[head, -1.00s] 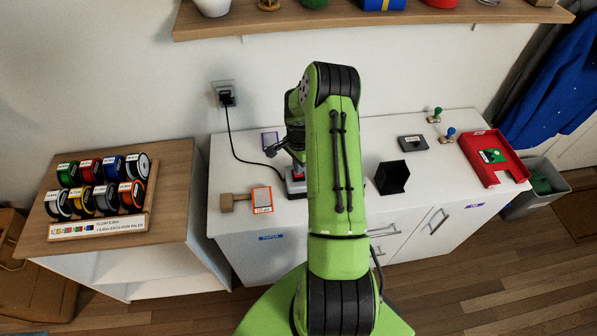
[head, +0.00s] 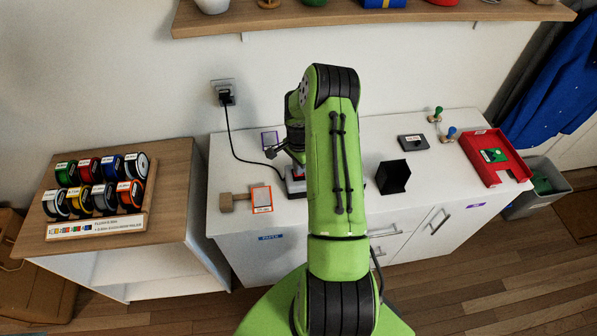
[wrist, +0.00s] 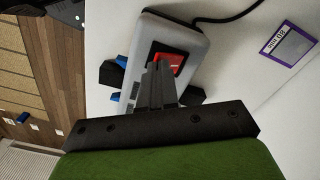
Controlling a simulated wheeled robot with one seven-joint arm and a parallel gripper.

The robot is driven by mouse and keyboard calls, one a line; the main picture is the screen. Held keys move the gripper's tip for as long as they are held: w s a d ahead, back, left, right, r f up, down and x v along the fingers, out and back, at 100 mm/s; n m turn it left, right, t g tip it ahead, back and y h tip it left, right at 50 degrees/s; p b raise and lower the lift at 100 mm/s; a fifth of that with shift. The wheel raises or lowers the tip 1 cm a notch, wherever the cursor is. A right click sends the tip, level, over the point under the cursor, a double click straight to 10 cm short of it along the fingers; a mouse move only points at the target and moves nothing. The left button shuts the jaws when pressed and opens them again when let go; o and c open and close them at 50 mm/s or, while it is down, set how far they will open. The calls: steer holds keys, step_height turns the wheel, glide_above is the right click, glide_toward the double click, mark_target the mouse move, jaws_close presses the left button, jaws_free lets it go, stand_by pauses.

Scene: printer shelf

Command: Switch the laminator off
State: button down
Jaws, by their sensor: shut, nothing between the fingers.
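The laminator (wrist: 193,41) is a pale grey-white box with a black cable at one end. In the wrist view a red switch (wrist: 168,63) sits in a dark surround on its top. My gripper (wrist: 158,68) is shut and empty, with its fingertips over the switch and covering part of it. I cannot tell whether they touch it or which way the switch is tipped. In the head view my arm hides most of the laminator (head: 296,187); only its left end shows.
A black cable runs to the wall socket (head: 224,92). A black open box (head: 393,177) stands to the right. A shelf (head: 400,17) overhangs the back.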

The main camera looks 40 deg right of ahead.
steer(key=shift+f, duration=0.35)
steer(key=shift+r, duration=0.1)
step_height(320, 180, up, 7)
steer(key=p, duration=0.3)
stand_by(0.4)
